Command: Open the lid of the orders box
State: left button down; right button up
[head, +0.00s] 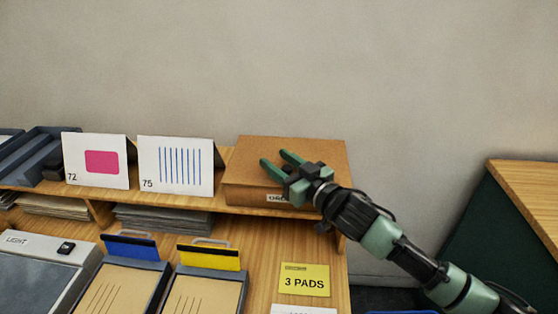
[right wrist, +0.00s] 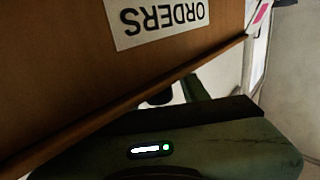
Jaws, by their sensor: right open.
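The orders box (head: 330,152) is a brown box at the right end of the raised shelf, with its lid (head: 250,150) down. Its front label is partly covered by my right gripper. In the right wrist view the ORDERS label (right wrist: 160,18) appears upside down on the box's brown front (right wrist: 60,60), with a ledge-like edge running below it. My right gripper (head: 277,158) is open, its two fingers in front of and over the lid in the head view. I cannot tell whether they touch it. Nothing shows between the fingers. My left gripper is out of view.
Cards 75 (head: 176,168) and 72 (head: 95,162) stand left of the box on the wooden shelf (head: 228,201). Below are blue (head: 130,246) and yellow (head: 208,257) topped boards, a light box (head: 38,275) and a 3 PADS note (head: 304,280). Another table (head: 525,185) stands at right.

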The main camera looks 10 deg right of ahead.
grip_shut()
dwell(1.4)
